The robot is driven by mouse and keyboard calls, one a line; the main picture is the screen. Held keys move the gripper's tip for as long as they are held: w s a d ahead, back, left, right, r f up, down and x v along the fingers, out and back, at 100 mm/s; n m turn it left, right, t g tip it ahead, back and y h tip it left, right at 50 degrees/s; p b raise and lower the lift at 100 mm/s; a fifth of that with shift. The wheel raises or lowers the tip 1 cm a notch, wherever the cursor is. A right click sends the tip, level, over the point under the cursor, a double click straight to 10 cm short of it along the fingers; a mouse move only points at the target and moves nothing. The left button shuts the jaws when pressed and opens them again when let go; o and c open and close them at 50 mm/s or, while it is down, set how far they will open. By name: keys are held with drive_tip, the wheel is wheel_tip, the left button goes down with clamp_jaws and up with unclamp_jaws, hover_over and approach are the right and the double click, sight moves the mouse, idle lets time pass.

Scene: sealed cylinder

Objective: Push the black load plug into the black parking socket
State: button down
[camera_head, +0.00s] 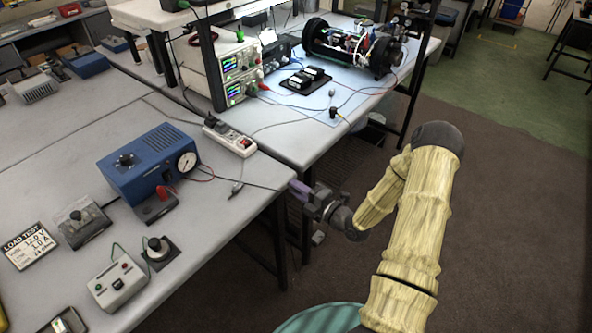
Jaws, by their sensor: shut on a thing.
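My gripper (299,188) is beyond the right edge of the near bench, at about bench height, with its fingers pointing left. It is shut on the black load plug, which is mostly hidden between the fingers. A dark lead (262,187) runs from the blue load box (150,163) across the bench edge to my fingers. A small black block (157,209) stands in front of the blue box with a red plug (163,191) on it. The black parking socket is too small to make out, so I cannot tell whether it is on this block.
A white power strip (230,136) lies at the near bench's back right. A black knob unit (158,250) and a grey switch box (118,284) stand in front of the blue box. The far bench carries instruments (238,73) and an open cylinder assembly (350,45).

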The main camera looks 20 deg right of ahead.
drive_tip(key=s+a+f+m+h, duration=0.1)
drive_tip(key=s+a+f, duration=0.1)
drive_tip(key=s+f, duration=0.6)
drive_tip(key=shift+a+f+t, duration=0.15)
drive_tip(key=shift+f+t, duration=0.05)
drive_tip(key=shift+t, duration=0.2)
drive_tip(key=shift+w+h, duration=0.1)
drive_tip(key=shift+h, duration=0.2)
